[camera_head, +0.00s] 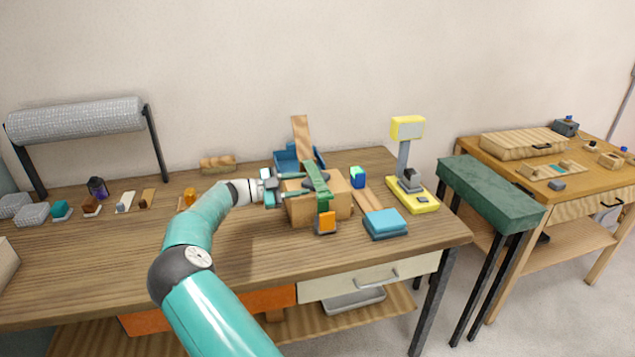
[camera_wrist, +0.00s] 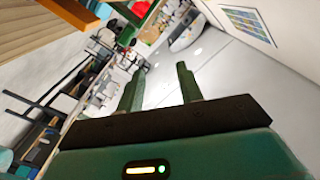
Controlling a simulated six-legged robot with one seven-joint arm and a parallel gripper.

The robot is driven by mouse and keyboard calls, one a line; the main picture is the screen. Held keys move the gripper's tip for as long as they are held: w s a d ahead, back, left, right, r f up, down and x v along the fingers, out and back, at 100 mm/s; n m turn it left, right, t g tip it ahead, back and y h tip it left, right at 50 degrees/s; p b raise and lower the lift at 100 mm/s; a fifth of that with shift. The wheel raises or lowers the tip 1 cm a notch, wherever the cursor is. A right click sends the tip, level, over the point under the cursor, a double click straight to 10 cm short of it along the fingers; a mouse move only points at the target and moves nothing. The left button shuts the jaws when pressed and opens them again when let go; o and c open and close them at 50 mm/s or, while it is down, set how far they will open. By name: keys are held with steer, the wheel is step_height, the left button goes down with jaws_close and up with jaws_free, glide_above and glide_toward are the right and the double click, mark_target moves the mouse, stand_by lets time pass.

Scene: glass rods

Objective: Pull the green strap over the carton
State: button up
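The brown carton (camera_head: 337,206) sits on the wooden bench in the head view. The green strap (camera_head: 319,176) lies across its top from back to front. An orange block (camera_head: 326,222) shows at the strap's near end, against the carton's front. A dark piece lies beside the strap on top. My gripper (camera_head: 302,184) reaches in from the left at the carton's top, its fingers pointing right. In the wrist view my gripper (camera_wrist: 160,70) has its two fingers apart with nothing visible between them. Whether the fingers touch the strap cannot be told.
A blue holder (camera_head: 290,160) with an upright wooden board stands behind the carton. A blue-and-green block (camera_head: 357,177), a blue stack (camera_head: 385,223) and a yellow scale-like stand (camera_head: 414,194) are to the right. A roll of wrap (camera_head: 75,119) stands far left.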

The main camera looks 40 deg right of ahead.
steer(key=shift+v, duration=1.9)
